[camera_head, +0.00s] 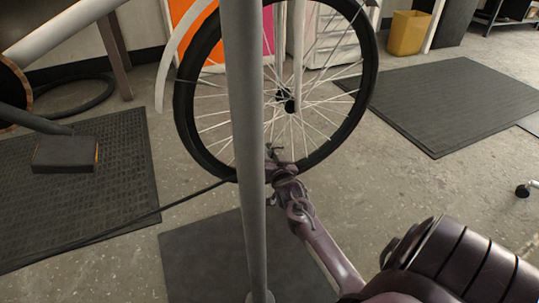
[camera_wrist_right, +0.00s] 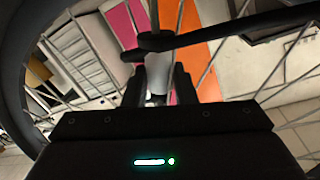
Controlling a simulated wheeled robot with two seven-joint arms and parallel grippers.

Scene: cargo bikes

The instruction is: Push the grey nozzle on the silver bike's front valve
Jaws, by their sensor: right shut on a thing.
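The bike's front wheel (camera_head: 369,70), with a black tyre and pale spokes, stands upright in the middle of the head view. My right gripper (camera_head: 275,156) is at the lower inside of its rim, among the spokes. In the right wrist view my right gripper (camera_wrist_right: 156,85) is shut on the nozzle (camera_wrist_right: 155,42), a dark grey piece with a pale part between the fingers. A black hose (camera_head: 150,214) runs from the left to the wheel's bottom. The valve is hidden, and I cannot tell whether the nozzle touches it. My left gripper is out of view.
A grey pole (camera_head: 243,120) stands upright in front of the wheel. Dark mats (camera_head: 462,100) lie on the concrete floor. A yellow bin (camera_head: 408,33) stands at the back right. The floor right of the wheel is partly clear.

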